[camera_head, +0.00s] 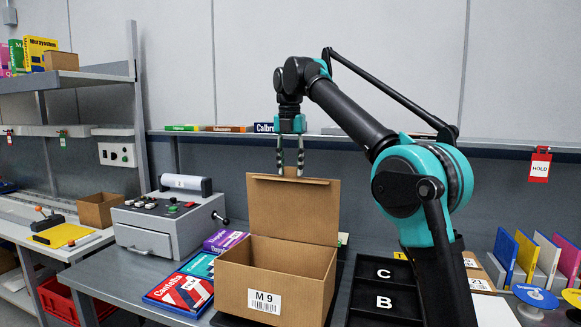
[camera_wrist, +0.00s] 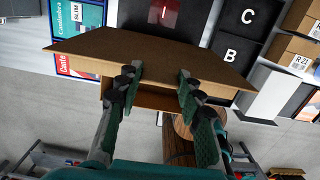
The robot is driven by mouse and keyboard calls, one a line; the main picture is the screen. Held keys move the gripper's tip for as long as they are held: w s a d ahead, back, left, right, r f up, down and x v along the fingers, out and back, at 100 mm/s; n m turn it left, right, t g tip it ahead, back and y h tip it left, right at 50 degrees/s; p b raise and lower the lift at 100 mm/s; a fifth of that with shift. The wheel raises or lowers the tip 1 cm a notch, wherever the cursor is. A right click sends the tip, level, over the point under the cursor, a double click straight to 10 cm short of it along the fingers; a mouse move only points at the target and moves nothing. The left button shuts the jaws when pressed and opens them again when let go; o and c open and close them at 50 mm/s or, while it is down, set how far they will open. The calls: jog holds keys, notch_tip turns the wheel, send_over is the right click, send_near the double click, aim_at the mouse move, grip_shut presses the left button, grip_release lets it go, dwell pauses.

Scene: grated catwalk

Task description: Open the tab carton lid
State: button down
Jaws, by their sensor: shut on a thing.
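The tab carton (camera_head: 272,274) is a brown cardboard box with an "M 9" label, standing on the bench with its top open. Its lid (camera_head: 294,210) stands roughly upright at the back edge, with a small tab at its top. My gripper (camera_head: 290,172) points down at the top of the lid, a finger on each side of the tab, shut on it. In the wrist view the lid (camera_wrist: 150,50) is a wide brown panel, and my gripper's fingertips (camera_wrist: 158,74) meet its near edge. The tab itself is hard to make out there.
Books (camera_head: 184,288) lie left of the carton, in front of a grey control box (camera_head: 168,226). Black bins marked C and B (camera_head: 384,286) stand close on its right. A shelf ledge (camera_head: 235,133) runs behind. A red HOLD tag (camera_head: 539,165) hangs at the right.

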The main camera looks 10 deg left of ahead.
dwell(0.8)
jog(key=c, duration=1)
grip_release()
jog(key=shift+o, duration=0.2)
jog(key=shift+s, duration=0.1)
